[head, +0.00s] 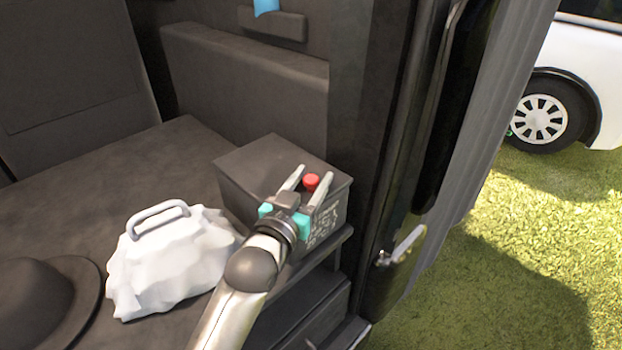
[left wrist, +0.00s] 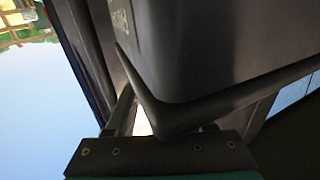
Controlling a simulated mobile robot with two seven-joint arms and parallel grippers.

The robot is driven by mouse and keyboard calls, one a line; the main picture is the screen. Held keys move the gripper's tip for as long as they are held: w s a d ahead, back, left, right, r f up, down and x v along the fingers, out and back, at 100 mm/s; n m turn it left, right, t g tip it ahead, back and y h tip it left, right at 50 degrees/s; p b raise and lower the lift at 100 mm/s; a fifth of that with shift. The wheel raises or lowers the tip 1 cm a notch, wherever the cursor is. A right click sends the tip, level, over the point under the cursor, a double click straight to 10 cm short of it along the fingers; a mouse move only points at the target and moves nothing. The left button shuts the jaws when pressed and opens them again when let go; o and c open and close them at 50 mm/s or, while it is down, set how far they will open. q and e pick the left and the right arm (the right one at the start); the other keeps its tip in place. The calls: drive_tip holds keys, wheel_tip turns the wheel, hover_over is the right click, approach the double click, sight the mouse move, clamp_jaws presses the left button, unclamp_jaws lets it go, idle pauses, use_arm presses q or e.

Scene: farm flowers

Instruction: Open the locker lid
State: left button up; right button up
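The locker is a dark grey box (head: 235,185) with a flat lid (head: 262,155) and pale lettering on its front side. The lid lies closed on it. A small red knob (head: 311,182) shows at the lid's right part. My left gripper (head: 316,171) is at the lid's front right, its two fingers spread with the red knob seen between them. I cannot tell whether they touch the lid. In the left wrist view, a dark box corner (left wrist: 180,112) fills the space just beyond the gripper, and one finger (left wrist: 124,112) shows beside it. My right gripper is out of view.
A white lumpy object (head: 170,262) with a grey handle stands left of my left arm. A dark hat (head: 45,300) lies at the lower left. A dark wall panel (head: 245,85) rises behind the box. An open door with a handle (head: 402,246) stands at the right, with grass outside.

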use_arm(q)
clamp_jaws()
idle(1.1)
